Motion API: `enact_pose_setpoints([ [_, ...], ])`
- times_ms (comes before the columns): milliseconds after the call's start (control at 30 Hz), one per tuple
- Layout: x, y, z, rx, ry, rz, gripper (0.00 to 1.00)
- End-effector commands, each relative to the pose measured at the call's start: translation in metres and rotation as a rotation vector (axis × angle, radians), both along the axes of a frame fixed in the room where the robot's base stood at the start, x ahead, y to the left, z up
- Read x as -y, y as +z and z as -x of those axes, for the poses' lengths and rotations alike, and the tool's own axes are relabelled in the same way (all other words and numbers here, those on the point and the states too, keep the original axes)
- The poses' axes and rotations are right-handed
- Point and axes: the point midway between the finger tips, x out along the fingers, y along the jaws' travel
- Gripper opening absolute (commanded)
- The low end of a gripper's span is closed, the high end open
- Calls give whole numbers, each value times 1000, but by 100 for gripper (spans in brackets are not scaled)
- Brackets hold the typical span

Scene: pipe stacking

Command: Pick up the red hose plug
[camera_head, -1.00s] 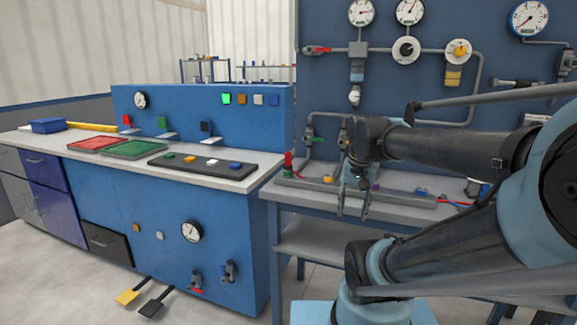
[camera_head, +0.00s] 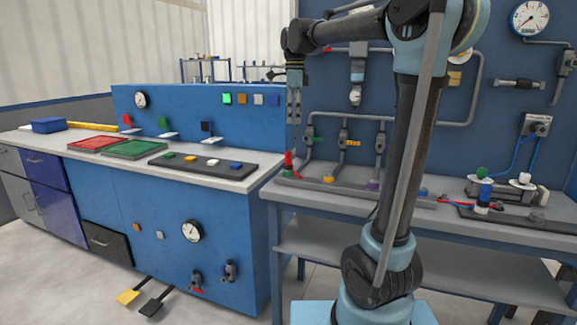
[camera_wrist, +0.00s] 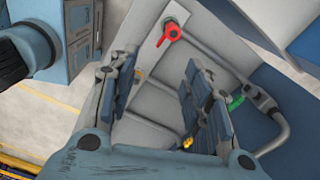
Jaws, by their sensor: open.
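A small upright red piece (camera_head: 288,160), which looks like the red hose plug, stands at the left end of the grey strip (camera_head: 312,183) on the right bench. The wrist view shows a red piece (camera_wrist: 172,31) with a stubby arm on a pale grey strip, beyond the fingertips. My gripper (camera_head: 293,120) hangs fingers down above the red piece, clear of it. In the wrist view, my gripper (camera_wrist: 160,72) has its two blue-padded fingers spread with nothing between them.
Yellow (camera_head: 328,180) and purple (camera_head: 374,184) pieces sit along the same strip. Pipes with valves (camera_head: 345,138) run behind. The blue console (camera_head: 240,110) stands close on the left. A device with hoses (camera_head: 510,190) is at the right of the bench.

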Motion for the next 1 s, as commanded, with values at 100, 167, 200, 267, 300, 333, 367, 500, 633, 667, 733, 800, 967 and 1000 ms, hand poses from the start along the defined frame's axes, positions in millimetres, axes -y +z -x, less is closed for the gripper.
enact_pose_setpoints([
  [100, -13, 6, -10, -6, -60, 3, 45],
  [167, -16, 6, -13, -8, -78, 3, 45],
  [200, -17, 5, -14, -9, -85, 3, 45],
  [267, -18, 1, -15, -9, -91, 3, 45],
  [300, -18, -5, -15, -9, -93, 3, 45],
  [333, -18, -9, -15, -9, -93, 3, 45],
  [367, -18, -14, -15, -9, -93, 3, 45],
  [500, -18, -39, -15, -9, -92, 3, 45],
  [633, -17, -62, -15, -9, -92, 3, 45],
  [667, -17, -68, -15, -9, -92, 3, 45],
  [733, -17, -80, -15, -9, -92, 3, 45],
  [800, -17, -91, -15, -9, -91, 3, 45],
  [967, -17, -109, -15, -9, -91, 3, 45],
  [1000, -17, -111, -15, -9, -91, 3, 45],
])
